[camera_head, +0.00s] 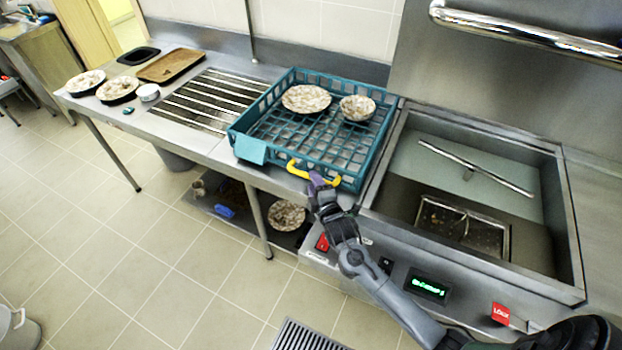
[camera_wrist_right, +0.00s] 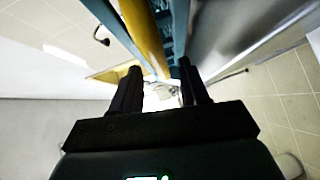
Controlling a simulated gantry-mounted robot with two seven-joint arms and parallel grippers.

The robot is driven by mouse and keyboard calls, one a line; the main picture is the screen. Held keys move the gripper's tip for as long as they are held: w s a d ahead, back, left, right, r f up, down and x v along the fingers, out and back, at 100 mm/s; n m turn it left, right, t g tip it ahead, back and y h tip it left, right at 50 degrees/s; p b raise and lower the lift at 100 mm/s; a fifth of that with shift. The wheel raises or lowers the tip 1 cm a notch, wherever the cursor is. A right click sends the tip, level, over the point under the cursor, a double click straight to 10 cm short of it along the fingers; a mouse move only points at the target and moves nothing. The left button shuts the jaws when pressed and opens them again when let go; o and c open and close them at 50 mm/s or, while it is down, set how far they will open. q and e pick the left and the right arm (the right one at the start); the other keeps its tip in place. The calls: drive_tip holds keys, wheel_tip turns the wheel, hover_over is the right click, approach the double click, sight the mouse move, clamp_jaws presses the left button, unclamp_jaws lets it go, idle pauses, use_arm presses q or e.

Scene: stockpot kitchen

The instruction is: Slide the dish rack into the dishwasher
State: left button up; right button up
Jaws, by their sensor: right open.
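The teal dish rack (camera_head: 283,156) stands on the steel counter, just left of the open dishwasher (camera_head: 470,195). It holds a dirty plate (camera_head: 306,98) and a dirty bowl (camera_head: 357,107). A yellow handle (camera_head: 314,176) is on its front side. My right gripper (camera_head: 318,184) is at this handle, near the rack's front right corner. In the right wrist view the gripper's fingers (camera_wrist_right: 158,92) are apart, with the yellow handle (camera_wrist_right: 143,32) and teal rack (camera_wrist_right: 181,25) just beyond them. I cannot tell whether they touch the handle. My left gripper is not in view.
A slatted drain (camera_head: 208,101) lies left of the rack. Farther left are a brown tray (camera_head: 170,66) and dirty bowls (camera_head: 87,81). A spray arm (camera_head: 474,168) lies inside the dishwasher basin. A control panel with a red LOCK tag (camera_head: 500,313) is on its front.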

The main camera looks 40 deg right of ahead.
drive_tip(key=shift+x, duration=1.7)
clamp_jaws()
